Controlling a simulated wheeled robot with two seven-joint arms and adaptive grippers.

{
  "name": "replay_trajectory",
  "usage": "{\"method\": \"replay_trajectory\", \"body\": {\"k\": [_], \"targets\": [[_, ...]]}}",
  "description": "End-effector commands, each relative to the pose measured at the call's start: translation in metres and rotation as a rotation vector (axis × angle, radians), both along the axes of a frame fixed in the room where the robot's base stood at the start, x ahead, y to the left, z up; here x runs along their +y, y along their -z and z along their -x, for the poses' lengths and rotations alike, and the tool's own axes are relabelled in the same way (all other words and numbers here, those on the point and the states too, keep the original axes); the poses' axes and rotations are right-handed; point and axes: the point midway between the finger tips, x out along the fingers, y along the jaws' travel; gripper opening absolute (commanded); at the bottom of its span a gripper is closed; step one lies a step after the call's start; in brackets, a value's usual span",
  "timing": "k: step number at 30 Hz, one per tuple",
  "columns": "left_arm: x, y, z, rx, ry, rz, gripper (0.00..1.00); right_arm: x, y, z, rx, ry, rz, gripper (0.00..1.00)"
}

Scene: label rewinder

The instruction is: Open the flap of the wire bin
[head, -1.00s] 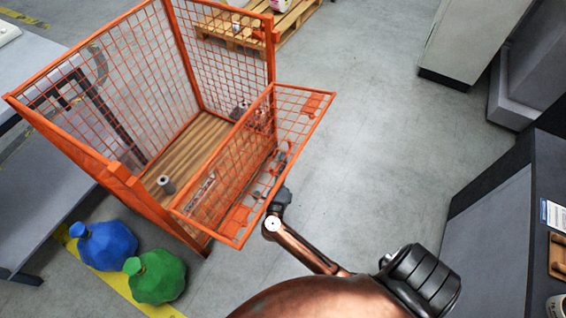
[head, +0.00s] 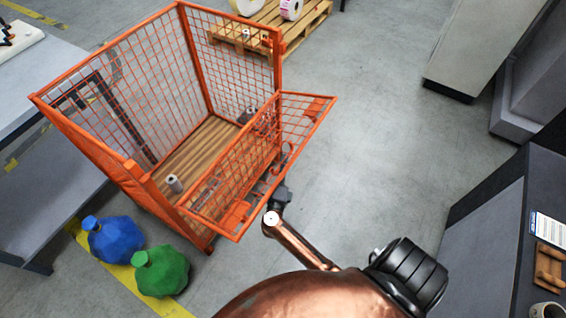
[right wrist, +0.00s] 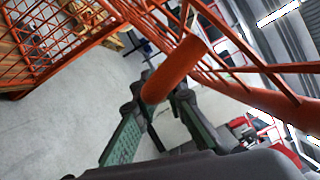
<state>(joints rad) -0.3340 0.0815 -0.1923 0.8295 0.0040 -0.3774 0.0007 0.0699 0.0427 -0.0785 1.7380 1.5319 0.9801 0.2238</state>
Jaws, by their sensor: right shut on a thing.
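The orange wire bin (head: 128,175) stands at the left of the head view. Its mesh flap (head: 300,125) sticks outward from the front at about the height of the front panel (head: 235,160), so the upper front stands open. My right gripper (head: 281,196) is at the flap's outer side, partly hidden by the mesh and my arm. In the right wrist view my right gripper (right wrist: 160,92) is shut on a thick orange bar (right wrist: 175,68), which joins the flap's mesh. My left gripper is not in view.
A blue sack (head: 113,240) and a green sack (head: 160,272) lie by the bin's near corner. A grey table (head: 50,190) stands left, a pallet (head: 310,22) behind. A dark counter (head: 500,230) is at right. Open floor lies between bin and counter.

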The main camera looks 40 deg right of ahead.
Motion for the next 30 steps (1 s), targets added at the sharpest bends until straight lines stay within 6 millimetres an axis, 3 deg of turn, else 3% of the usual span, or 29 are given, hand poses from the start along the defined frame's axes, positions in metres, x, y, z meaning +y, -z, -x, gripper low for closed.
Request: {"method": "replay_trajectory", "body": {"k": [4,5,12,22,30], "targets": [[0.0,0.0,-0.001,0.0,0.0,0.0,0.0,0.002,-0.003,-0.003,-0.006,-0.008,0.003,0.0],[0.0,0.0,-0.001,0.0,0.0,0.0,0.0,0.002,-0.003,-0.003,-0.005,-0.008,0.003,0.12],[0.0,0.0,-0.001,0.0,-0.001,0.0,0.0,0.002,-0.002,-0.002,-0.003,-0.005,0.001,0.29],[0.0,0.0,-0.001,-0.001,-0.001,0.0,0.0,0.004,0.0,0.002,-0.002,-0.002,-0.002,0.29],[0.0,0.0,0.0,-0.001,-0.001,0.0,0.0,0.037,0.004,0.027,-0.001,-0.005,-0.003,0.29]]}}
